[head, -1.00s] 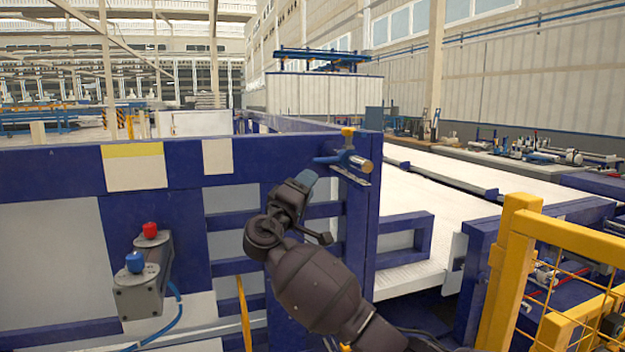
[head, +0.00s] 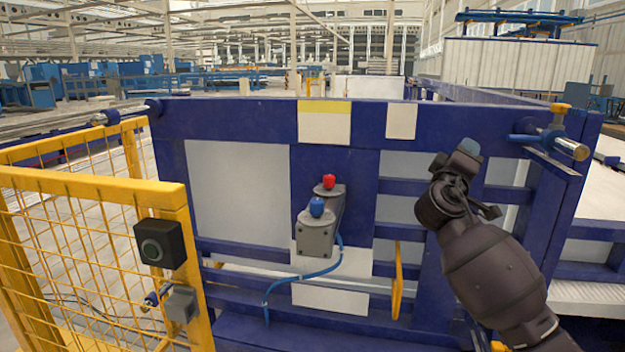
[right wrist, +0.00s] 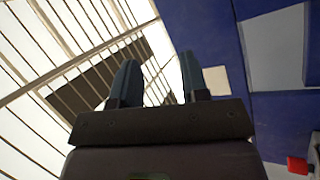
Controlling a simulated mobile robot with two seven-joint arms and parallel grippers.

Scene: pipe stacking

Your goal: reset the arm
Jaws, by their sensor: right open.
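My right arm comes in from the lower right of the head view. Its right gripper (head: 468,152) is raised in front of the blue frame (head: 250,113) and holds nothing that I can see. In the right wrist view its two blue-grey fingers (right wrist: 158,80) stand apart with an empty gap between them. They point up towards the roof beams. My left gripper is in neither view.
A grey control box (head: 318,236) with a red and a blue button is on the blue frame. A yellow mesh fence (head: 170,190) stands at the left. A metal rod (head: 570,149) sticks out at the frame's right corner.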

